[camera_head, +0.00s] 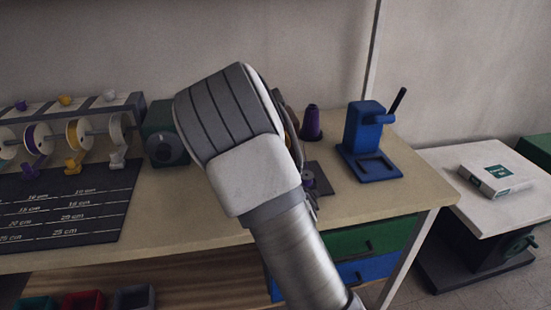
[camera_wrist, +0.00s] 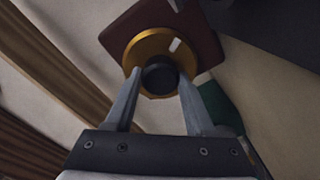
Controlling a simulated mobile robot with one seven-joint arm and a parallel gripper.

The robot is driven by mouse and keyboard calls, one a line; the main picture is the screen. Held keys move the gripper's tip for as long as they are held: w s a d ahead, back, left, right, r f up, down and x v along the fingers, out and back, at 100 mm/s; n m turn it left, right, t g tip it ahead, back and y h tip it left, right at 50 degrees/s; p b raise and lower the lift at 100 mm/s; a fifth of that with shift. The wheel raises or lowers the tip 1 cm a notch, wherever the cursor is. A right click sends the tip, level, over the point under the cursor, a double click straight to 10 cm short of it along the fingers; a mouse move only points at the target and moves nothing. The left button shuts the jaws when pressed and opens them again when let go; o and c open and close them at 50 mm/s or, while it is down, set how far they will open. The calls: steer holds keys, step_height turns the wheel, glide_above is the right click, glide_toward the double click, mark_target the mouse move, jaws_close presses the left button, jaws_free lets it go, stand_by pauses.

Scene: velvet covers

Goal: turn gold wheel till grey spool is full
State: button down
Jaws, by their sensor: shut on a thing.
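The gold wheel (camera_wrist: 147,47) shows in the wrist view as a round disc with a pale mark, in front of a brown block (camera_wrist: 195,30). A dark round knob (camera_wrist: 159,78) stands out from it. My gripper (camera_wrist: 160,76) has its two fingers on either side of this knob and is shut on it. In the head view my arm covers the gripper and nearly all of the wheel. I cannot make out for certain which spool is the grey one; a pale grey-white spool (camera_head: 116,129) sits at the right end of the rack, and its fill is unclear.
A blue press (camera_head: 364,128) and a purple cone (camera_head: 311,122) stand right of my arm on the table (camera_head: 345,200). A dark green box (camera_head: 160,140) stands to its left, beside the spool rack (camera_head: 95,108). A dark mat (camera_head: 60,205) lies at the front left.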

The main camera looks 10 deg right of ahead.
steer(key=shift+r+m, duration=0.1)
steer(key=shift+m, duration=0.3)
steer(key=shift+c, duration=1.2)
jaws_free()
steer(key=shift+s, duration=0.1)
